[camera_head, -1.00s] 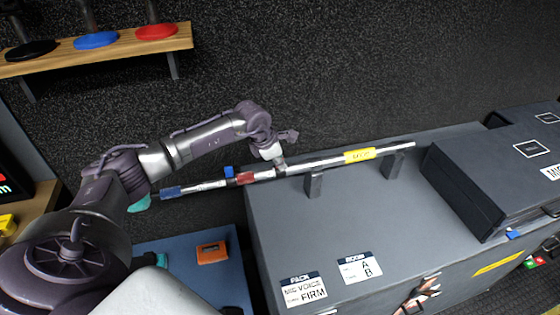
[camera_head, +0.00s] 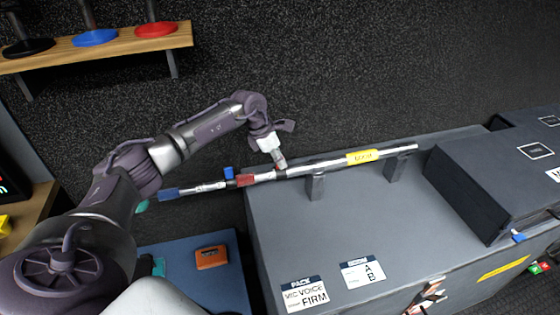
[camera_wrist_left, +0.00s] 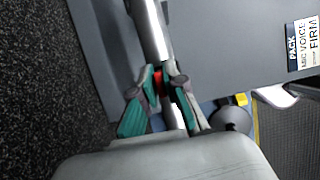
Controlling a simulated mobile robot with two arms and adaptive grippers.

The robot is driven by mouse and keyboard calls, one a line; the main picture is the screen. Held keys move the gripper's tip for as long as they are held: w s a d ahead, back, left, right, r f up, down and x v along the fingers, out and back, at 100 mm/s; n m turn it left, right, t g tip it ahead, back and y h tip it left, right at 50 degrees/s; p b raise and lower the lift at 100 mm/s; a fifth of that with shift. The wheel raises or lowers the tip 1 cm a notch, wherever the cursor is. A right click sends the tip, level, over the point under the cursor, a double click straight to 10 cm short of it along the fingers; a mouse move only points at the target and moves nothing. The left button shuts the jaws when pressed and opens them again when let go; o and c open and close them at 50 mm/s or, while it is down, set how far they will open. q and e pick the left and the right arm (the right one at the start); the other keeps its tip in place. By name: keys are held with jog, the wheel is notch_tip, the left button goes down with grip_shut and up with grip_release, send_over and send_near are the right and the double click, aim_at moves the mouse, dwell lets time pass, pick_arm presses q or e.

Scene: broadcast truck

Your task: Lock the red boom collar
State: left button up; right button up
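The boom pole (camera_head: 330,163) is a long silver pole with a yellow label, lying on two dark supports on the grey case. Its red collar (camera_head: 246,180) shows near the left end, beyond the case's edge. My left gripper (camera_head: 279,163) comes down onto the pole from above, at the right side of the visible red. In the left wrist view, the teal-padded fingers (camera_wrist_left: 164,80) straddle the pole and converge on it, with a bit of red collar (camera_wrist_left: 157,82) between the tips. They look shut there; the fingers partly hide the collar.
The grey case (camera_head: 330,220) carries printed cards and a dark box (camera_head: 495,185) at right. A blue collar (camera_head: 169,194) and a blue knob (camera_head: 229,172) are left of the red one. An orange box (camera_head: 212,257) lies below. A wooden shelf (camera_head: 120,48) hangs at upper left.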

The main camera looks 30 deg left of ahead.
pick_arm(q)
jog(key=o, duration=0.3)
jog(key=v, duration=1.2)
dwell(0.3)
